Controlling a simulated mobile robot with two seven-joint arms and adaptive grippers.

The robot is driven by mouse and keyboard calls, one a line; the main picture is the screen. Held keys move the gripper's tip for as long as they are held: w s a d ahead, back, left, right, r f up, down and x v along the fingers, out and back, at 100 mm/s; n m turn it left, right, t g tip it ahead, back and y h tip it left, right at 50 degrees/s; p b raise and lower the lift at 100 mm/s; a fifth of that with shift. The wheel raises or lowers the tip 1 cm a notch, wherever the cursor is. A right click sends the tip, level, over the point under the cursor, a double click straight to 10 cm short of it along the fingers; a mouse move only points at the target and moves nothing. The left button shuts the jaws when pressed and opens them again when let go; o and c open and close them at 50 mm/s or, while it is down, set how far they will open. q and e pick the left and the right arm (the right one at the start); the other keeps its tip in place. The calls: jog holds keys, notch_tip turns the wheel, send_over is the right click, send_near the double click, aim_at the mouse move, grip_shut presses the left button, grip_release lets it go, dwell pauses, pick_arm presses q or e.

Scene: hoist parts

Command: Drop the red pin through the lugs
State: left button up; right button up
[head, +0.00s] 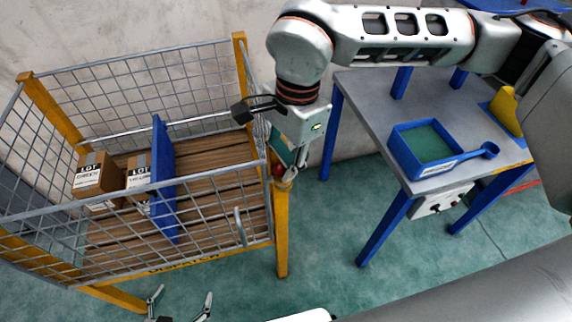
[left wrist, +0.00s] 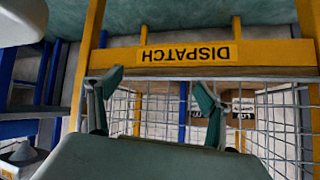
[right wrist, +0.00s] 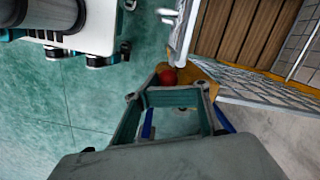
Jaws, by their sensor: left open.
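The red pin shows as a small round red head (head: 278,170) at the top of the cage's front right yellow post. It also shows in the right wrist view (right wrist: 167,76), just beyond the right fingertips. My right gripper (head: 287,176) points down right beside it; whether the fingers grip the pin is unclear. The pin's shaft and the lugs cannot be made out. My left gripper (head: 180,306) is open and empty, low in front of the cage; its spread fingers also show in the left wrist view (left wrist: 157,88).
The wire cage (head: 150,268) has yellow posts and a slatted floor. It holds boxes (head: 97,174) and a blue panel (head: 162,180). A grey table (head: 375,95) with a blue tray (head: 395,150) stands right. Green floor between is clear.

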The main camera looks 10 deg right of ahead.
jog(key=o, duration=0.8)
jog(key=shift+w+f, duration=0.1)
